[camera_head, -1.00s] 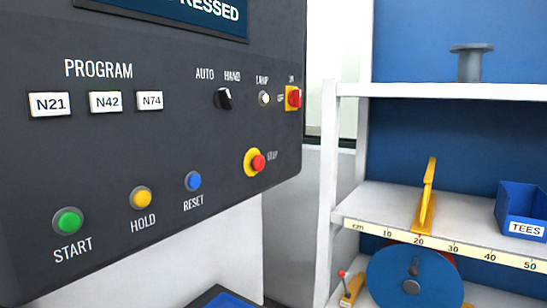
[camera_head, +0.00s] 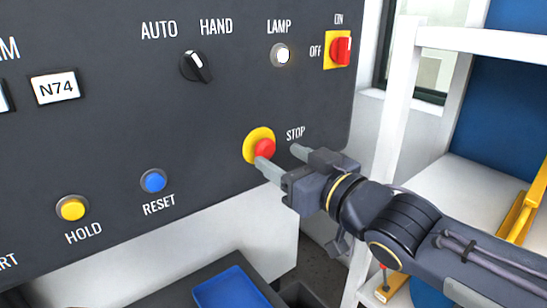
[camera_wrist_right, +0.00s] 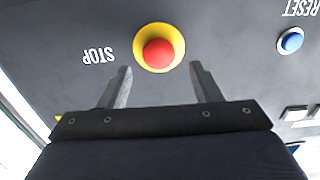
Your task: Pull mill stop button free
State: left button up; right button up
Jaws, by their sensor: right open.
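The stop button is a red mushroom head (camera_head: 264,148) on a yellow round collar (camera_head: 254,139), on the dark control panel beside the word STOP. My right gripper (camera_head: 278,157) is open in front of it, coming in from the right. One finger overlaps the lower edge of the red head in the head view. In the right wrist view the red head (camera_wrist_right: 158,54) lies just beyond and between the two open fingertips (camera_wrist_right: 160,70), with nothing held. Whether a finger touches the button cannot be told. My left gripper is not in view.
The dark panel (camera_head: 215,110) also carries a blue reset button (camera_head: 153,181), a yellow hold button (camera_head: 72,208), a black selector (camera_head: 195,67), a lit lamp (camera_head: 281,55) and a red switch (camera_head: 340,49). A white shelf (camera_head: 395,100) stands right. A blue tray (camera_head: 232,290) is below.

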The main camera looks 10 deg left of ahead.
aim_at(268, 149)
jog(key=x, duration=0.3)
jog(key=shift+w+f, duration=0.1)
jog(key=shift+w, duration=0.1)
jog(key=shift+a, duration=0.25)
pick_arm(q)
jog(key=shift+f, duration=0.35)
pick_arm(e)
jog(key=shift+w, duration=0.1)
grip_shut()
jog(key=shift+s+d, duration=0.3)
jog(key=shift+d, duration=0.15)
grip_release()
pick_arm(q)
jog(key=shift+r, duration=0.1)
pick_arm(e)
jog(key=shift+s+d, duration=0.1)
